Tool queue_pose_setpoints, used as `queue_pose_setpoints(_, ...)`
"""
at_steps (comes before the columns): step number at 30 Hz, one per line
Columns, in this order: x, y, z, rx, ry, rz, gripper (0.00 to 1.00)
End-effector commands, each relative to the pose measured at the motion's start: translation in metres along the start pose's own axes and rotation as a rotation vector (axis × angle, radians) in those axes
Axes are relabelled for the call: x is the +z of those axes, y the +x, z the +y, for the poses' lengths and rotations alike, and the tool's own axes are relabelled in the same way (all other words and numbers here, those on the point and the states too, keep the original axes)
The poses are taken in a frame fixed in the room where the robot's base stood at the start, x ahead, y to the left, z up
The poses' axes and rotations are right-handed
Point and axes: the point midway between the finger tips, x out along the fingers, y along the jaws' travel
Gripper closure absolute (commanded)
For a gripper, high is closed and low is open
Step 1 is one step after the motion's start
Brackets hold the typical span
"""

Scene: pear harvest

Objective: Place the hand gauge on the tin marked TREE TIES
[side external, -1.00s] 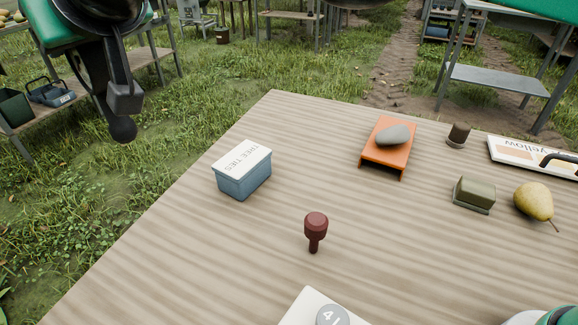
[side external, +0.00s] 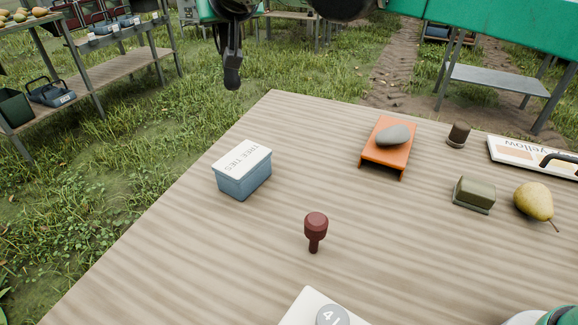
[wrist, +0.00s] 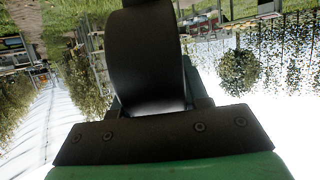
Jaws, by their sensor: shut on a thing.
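The tin marked TREE TIES (side external: 243,173) is a blue box with a white lettered lid. It stands upright near the table's far left edge, with nothing on its lid. My gripper (side external: 232,72) is high at the top, beyond the tabletop's far left edge and well apart from the tin. It is shut on a small dark thing, mostly hidden by the dark fingers; I cannot tell for sure that this is the hand gauge. In the wrist view a broad black shape hides the jaw tips, and neither the tin nor the table's objects can be made out.
A dark red knobbed tool (side external: 316,231) stands in front of the tin. An orange stand (side external: 375,155) bears a grey stone (side external: 393,136). An olive block (side external: 474,194), a pear (side external: 534,201), a small dark cup (side external: 458,135) and a white sign (side external: 515,151) are right. Wood around the tin is clear.

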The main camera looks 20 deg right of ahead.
Motion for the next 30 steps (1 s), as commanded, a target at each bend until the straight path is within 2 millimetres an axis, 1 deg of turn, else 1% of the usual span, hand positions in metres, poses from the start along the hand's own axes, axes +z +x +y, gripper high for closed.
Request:
queue_pose_setpoints(1,0.012,0.005,-0.001,-0.001,0.0,0.0,1.0)
queue_pose_setpoints(6,0.051,0.021,0.0,-0.001,-0.001,0.0,1.0)
queue_pose_setpoints(9,0.071,0.03,-0.001,-0.001,-0.001,0.0,1.0)
queue_pose_setpoints(12,0.085,0.035,-0.001,-0.001,-0.001,0.0,1.0)
queue_pose_setpoints(17,0.098,0.041,-0.001,-0.001,-0.001,0.0,1.0)
queue_pose_setpoints(21,0.118,0.049,-0.001,-0.001,-0.001,0.0,1.0)
queue_pose_setpoints(24,0.127,0.052,-0.001,-0.001,-0.001,0.0,1.0)
queue_pose_setpoints(30,0.128,0.053,-0.001,-0.001,-0.001,0.0,1.0)
